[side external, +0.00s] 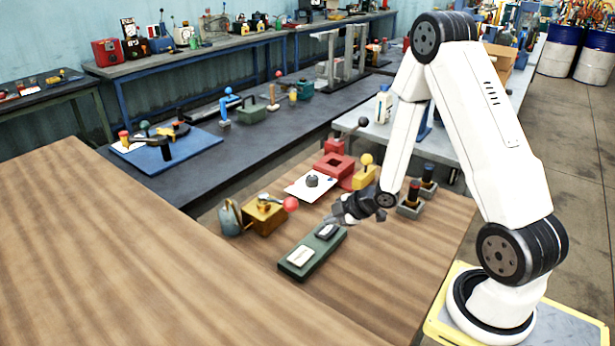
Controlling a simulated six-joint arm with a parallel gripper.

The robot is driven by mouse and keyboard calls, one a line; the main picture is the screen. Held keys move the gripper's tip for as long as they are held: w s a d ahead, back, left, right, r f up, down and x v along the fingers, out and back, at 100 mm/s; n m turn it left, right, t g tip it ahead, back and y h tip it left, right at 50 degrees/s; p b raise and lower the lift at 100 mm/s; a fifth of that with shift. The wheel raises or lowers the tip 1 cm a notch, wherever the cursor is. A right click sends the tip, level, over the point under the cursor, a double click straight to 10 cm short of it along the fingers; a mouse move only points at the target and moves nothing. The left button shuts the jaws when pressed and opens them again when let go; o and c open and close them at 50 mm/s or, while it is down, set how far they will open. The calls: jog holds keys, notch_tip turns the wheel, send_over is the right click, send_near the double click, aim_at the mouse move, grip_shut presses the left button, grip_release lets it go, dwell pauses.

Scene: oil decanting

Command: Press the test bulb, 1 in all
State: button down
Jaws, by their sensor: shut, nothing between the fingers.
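I cannot tell for certain which thing is the test bulb. A red ball (291,204) sits at the end of a lever on a brown-yellow box (266,218). A green block (312,252) in front carries a white label plate (300,257) and a dark rocker-like part (326,231). My gripper (338,214) is shut and empty. In the picture it is just above and right of the green block's far end, and right of the red ball. Whether it touches anything is not clear.
Behind my gripper are a white plate with a black knob (312,181), a red box (335,166) and a yellow block with a ball lever (366,173). Dark-handled grey units (411,207) stand at right. A grey-blue can (230,217) stands left. The wooden table's front (390,290) is clear.

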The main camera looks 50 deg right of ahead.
aim_at(331, 230)
jog(key=shift+r, duration=2.45)
jog(key=shift+a+r, duration=0.1)
jog(key=s+a+r+m+g+h, duration=0.1)
jog(key=s+a+r+m+g, duration=0.1)
jog(key=s+a+m, duration=0.3)
jog(key=s+a+r+m+g+h, duration=0.1)
jog(key=s+a+r+m+g, duration=0.2)
jog(key=s+a+m+g, duration=0.1)
jog(key=s+a+m, duration=0.1)
jog(key=a+m, duration=0.1)
jog(key=a, duration=0.1)
jog(key=shift+s+a+r, duration=0.15)
jog(key=shift+a+r, duration=0.2)
jog(key=shift+a, duration=0.05)
